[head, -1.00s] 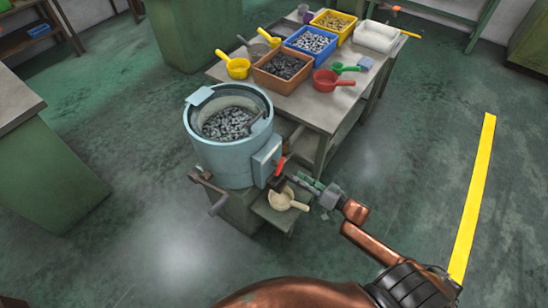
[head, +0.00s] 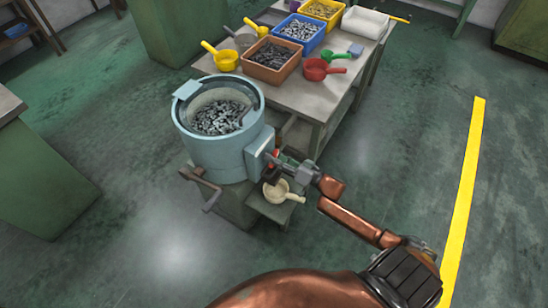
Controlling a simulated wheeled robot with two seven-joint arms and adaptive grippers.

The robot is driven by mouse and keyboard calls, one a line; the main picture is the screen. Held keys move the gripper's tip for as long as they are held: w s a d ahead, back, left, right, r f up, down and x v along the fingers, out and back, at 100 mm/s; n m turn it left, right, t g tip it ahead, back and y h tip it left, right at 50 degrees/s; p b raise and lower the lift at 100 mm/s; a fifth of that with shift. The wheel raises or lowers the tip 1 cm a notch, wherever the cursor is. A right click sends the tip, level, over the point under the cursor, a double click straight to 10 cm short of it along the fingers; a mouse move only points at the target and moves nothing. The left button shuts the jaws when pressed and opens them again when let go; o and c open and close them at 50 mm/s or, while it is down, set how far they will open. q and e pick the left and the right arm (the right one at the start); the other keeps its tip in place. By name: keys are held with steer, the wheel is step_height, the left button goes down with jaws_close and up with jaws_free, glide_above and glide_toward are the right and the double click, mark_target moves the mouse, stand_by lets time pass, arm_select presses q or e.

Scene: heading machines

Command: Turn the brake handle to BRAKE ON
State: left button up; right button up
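The blue-grey drum machine (head: 225,158) stands in the middle of the head view, with metal parts in its bowl. A small red piece, which looks like the brake handle (head: 276,153), shows at the box on the drum's right side. My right gripper (head: 275,160) reaches in from the right, its fingertips right at the red handle and partly hiding it. Whether the fingers are open or closed around it cannot be made out at this size. Any BRAKE ON marking is too small to read. My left gripper is not in view.
A crank (head: 203,187) sticks out at the drum's lower left. A cream scoop (head: 277,191) lies on a small shelf below my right gripper. The table (head: 312,98) behind holds bins and coloured scoops. The floor to the right is clear.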

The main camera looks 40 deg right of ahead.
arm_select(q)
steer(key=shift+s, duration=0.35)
arm_select(e)
jaws_close()
